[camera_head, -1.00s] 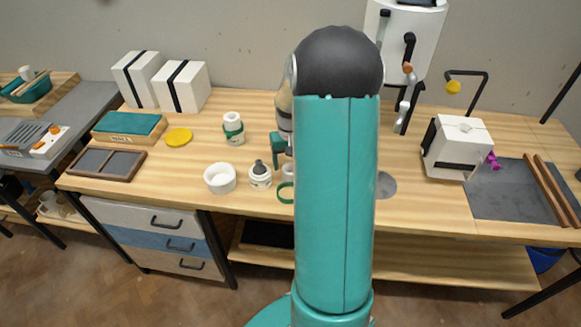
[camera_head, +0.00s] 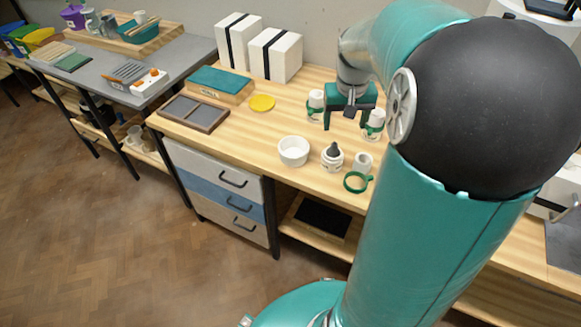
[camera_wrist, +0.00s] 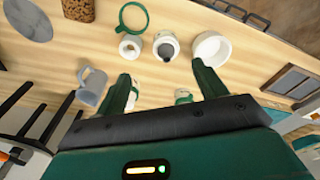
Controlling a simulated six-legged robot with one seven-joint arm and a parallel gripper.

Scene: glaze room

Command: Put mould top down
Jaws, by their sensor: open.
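My gripper (camera_head: 346,118) is open and empty above the wooden bench, with its fingers apart in the wrist view (camera_wrist: 164,74). No separate mould top can be made out in the current views. At the right edge of the head view, part of a white block (camera_head: 551,190) shows behind my arm; most of it is hidden. Two white blocks with black straps, the left one (camera_head: 237,42) and the right one (camera_head: 274,56), stand upright at the back of the bench, left of my gripper.
Near my gripper stand two white bottles with green bands (camera_head: 315,100) (camera_head: 375,121), a white bowl (camera_head: 293,152), a jar (camera_head: 332,158) and a green ring (camera_head: 356,182). A grey mug (camera_wrist: 91,88) is close by in the wrist view. A divided tray (camera_head: 194,113) lies at left.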

